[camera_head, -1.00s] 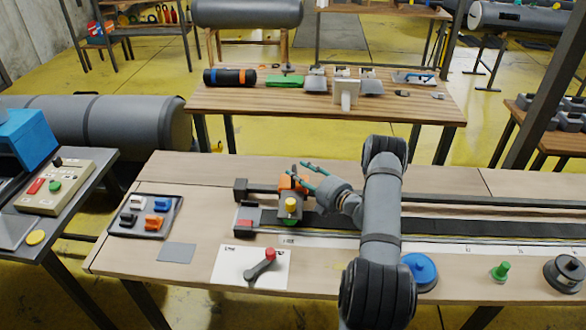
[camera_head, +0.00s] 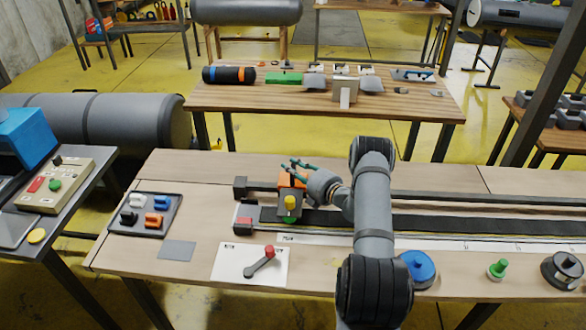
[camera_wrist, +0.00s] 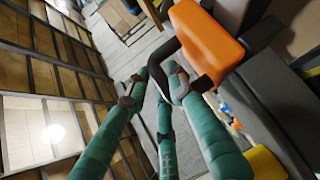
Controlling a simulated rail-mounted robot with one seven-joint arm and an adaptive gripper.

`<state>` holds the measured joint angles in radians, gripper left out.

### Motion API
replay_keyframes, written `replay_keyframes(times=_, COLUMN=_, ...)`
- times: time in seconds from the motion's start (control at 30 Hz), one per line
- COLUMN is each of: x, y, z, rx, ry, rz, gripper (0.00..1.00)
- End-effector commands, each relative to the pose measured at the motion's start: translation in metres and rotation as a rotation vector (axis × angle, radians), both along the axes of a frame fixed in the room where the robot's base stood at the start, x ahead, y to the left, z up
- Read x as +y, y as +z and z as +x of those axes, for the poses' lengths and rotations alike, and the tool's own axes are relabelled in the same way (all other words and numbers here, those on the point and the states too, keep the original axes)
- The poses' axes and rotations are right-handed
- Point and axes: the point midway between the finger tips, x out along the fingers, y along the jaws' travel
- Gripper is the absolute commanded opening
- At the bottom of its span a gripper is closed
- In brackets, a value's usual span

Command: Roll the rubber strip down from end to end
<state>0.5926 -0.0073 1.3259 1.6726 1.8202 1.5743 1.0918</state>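The black rubber strip (camera_head: 450,224) lies flat along the bench, running from the left clamp area to the right edge of the head view. A carriage with an orange block (camera_head: 288,181), a yellow knob (camera_head: 290,203) and a green part stands across its left end. My gripper (camera_head: 289,166) is at the orange block, its teal fingers spread just above and behind it. In the wrist view the fingers (camera_wrist: 160,85) surround a curved black bar (camera_wrist: 200,70) beside the orange block (camera_wrist: 207,40). The gap between them looks open; contact with the bar is unclear.
A rail (camera_head: 440,198) runs behind the strip. In front are a white card with a red-knobbed lever (camera_head: 262,262), a blue disc (camera_head: 420,268), a green knob (camera_head: 498,268) and a black round piece (camera_head: 563,270). A parts tray (camera_head: 146,216) is at left.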

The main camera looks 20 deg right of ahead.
Motion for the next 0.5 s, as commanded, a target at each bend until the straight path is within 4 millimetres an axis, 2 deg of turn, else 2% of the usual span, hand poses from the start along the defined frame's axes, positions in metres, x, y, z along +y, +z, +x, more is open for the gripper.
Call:
replay_keyframes(times=0.3, x=0.0002, y=-0.0004, z=-0.0003, rx=0.001, ry=0.001, rz=0.001, gripper=0.0)
replay_keyframes(times=0.5, x=0.0003, y=-0.0005, z=-0.0004, rx=0.001, ry=0.001, rz=0.001, gripper=0.0)
